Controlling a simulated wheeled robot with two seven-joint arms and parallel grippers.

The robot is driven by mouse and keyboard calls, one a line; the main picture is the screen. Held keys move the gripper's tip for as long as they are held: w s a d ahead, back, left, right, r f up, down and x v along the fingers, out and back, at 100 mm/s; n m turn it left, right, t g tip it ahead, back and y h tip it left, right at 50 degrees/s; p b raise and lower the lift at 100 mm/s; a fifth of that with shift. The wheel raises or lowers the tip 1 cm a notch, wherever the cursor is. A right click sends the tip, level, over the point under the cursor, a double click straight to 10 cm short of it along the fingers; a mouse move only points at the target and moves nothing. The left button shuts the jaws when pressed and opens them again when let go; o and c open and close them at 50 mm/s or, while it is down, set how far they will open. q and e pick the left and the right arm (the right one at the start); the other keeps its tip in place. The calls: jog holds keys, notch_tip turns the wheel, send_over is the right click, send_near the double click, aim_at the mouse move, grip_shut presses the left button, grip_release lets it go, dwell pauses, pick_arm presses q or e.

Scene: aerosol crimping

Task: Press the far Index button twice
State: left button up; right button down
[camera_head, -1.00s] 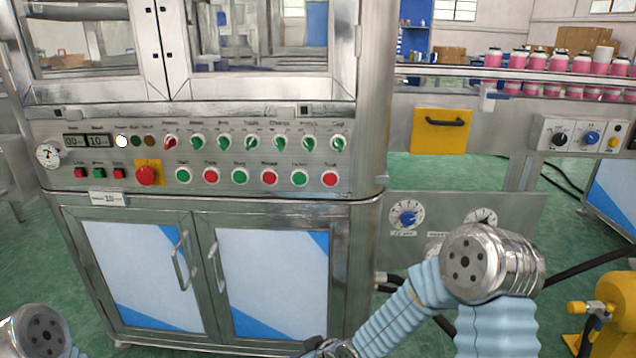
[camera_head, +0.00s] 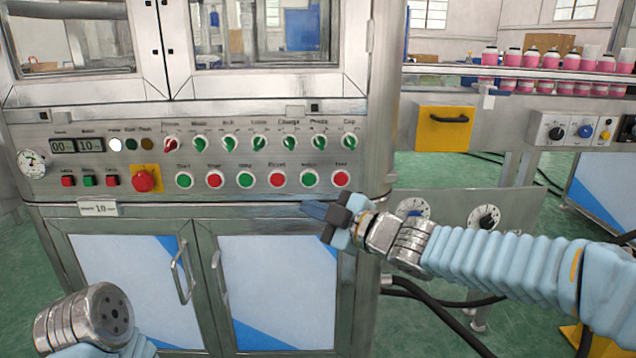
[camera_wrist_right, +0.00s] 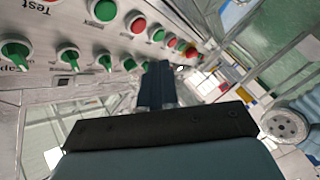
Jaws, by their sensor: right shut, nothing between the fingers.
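The panel's lower row of round buttons alternates green and red. The green button (camera_head: 308,179), second from the right end, has a small blurred label that seems to read Index. What seems to be the same green button (camera_wrist_right: 103,10) is at the top edge of the right wrist view. My right gripper (camera_head: 313,210) is shut and empty, its fingers pointing left, below that button in the head view and apart from it. Its closed fingers (camera_wrist_right: 160,72) show in the right wrist view. My left gripper is out of view; only my left arm's wrist shows.
A red button (camera_head: 341,179) sits right of the green one, and another red one (camera_head: 277,179) left of it. Green selector knobs (camera_head: 260,143) run above. A red emergency stop (camera_head: 142,179) is further left. Cabinet doors (camera_head: 275,290) are below; dials (camera_head: 484,218) are at right.

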aim_at(309, 179)
jog(key=shift+w+r, duration=0.1)
jog(key=shift+r, duration=0.05)
jog(key=shift+w+p, duration=2.45)
jog(key=shift+w, duration=1.85)
jog(key=shift+w, duration=0.1)
jog(key=shift+w+p, duration=0.3)
jog(key=shift+p, duration=0.1)
